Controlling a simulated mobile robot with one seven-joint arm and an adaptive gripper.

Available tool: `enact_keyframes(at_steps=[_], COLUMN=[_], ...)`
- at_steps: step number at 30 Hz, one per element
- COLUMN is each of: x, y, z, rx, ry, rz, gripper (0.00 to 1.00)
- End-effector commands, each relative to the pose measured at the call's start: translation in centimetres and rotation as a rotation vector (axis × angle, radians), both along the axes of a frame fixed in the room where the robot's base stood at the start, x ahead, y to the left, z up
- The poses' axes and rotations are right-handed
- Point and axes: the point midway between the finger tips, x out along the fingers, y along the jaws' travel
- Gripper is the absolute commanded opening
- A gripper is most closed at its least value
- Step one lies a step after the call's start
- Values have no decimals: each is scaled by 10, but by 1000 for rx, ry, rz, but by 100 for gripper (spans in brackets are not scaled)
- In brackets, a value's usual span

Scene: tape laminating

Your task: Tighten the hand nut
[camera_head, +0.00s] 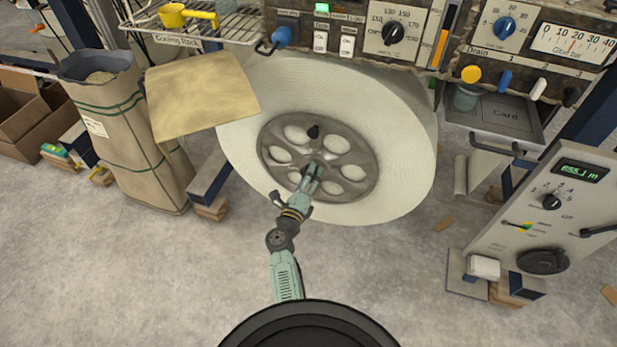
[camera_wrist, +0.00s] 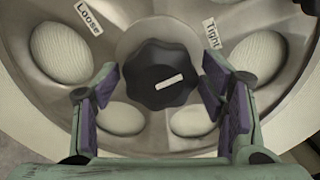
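The hand nut (camera_wrist: 160,75) is a black lobed knob with a white bar mark, at the hub of a grey metal disc (camera_wrist: 40,110) with round holes. In the wrist view the mark lies nearly level, tilted slightly up to the right. A "Loose" label (camera_wrist: 89,18) is at upper left and a "Tight" label (camera_wrist: 211,33) at upper right. My gripper (camera_wrist: 158,98) is open, its purple-padded fingers spread at either side of the nut with gaps between. In the head view my gripper (camera_head: 312,172) is in front of the hub, just below a small black knob (camera_head: 313,131).
The disc sits on a large white roll (camera_head: 400,130). Above it is a control panel (camera_head: 350,35) with dials and switches. A paper sack (camera_head: 115,130) stands left, and a console (camera_head: 545,215) with a display stands right. The floor before the roll is clear.

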Motion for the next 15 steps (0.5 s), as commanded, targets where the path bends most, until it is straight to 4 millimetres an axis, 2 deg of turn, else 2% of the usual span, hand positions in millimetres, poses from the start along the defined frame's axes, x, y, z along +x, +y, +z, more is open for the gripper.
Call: enact_keyframes(at_steps=[3, 11, 15], x=[0, 0, -9], y=[0, 0, 3], z=[0, 0, -1], rx=[-1, -2, -2], ry=[0, 1, 1], rz=[0, 0, 1], gripper=[74, 74, 74])
